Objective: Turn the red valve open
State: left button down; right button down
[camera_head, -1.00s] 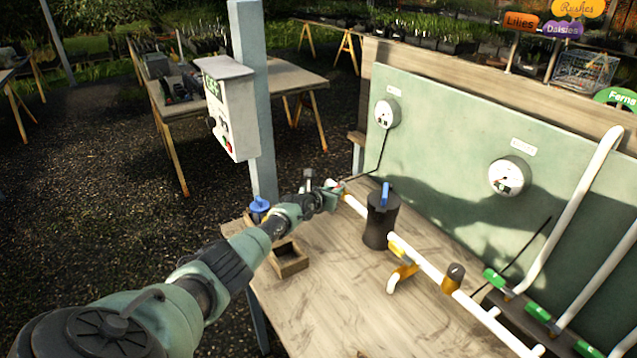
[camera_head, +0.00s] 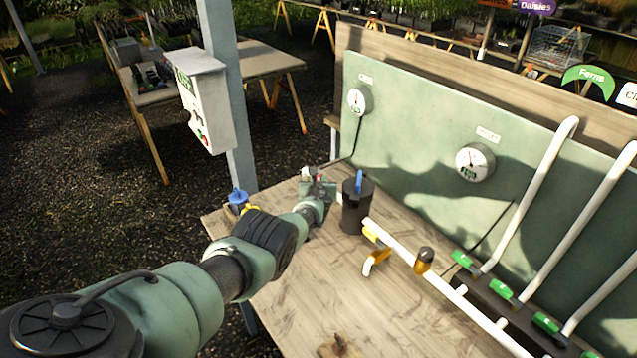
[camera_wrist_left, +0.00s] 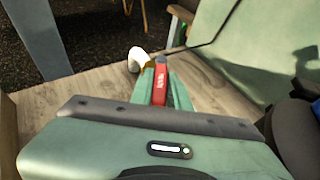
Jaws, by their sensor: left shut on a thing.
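The red valve's handle (camera_wrist_left: 160,84) shows in the left wrist view as a short red lever with pale lettering. It stands between the green fingers of my left gripper (camera_wrist_left: 159,88), which are shut on it. A white pipe elbow (camera_wrist_left: 136,60) is just beyond, to the left. In the head view my left gripper (camera_head: 316,184) is at the far left end of the bench pipe, beside the black canister (camera_head: 355,212) with a blue lever. There the gripper mostly hides the red handle. My right gripper is in no view.
A white pipe (camera_head: 402,250) with orange fittings runs along the wooden bench (camera_head: 300,310). A green panel (camera_head: 420,125) with gauges (camera_head: 475,162) stands behind. A blue-topped item (camera_head: 238,197) sits at the left bench corner. A control box (camera_head: 205,105) hangs on a post.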

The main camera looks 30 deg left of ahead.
pick_arm(q)
jog(key=shift+w+a+r, duration=0.1)
jog(key=shift+w+r, duration=0.05)
jog(key=shift+r, duration=0.25)
jog(key=c, duration=1.4)
grip_release()
jog(key=shift+o, duration=0.2)
jog(key=shift+f, duration=0.2)
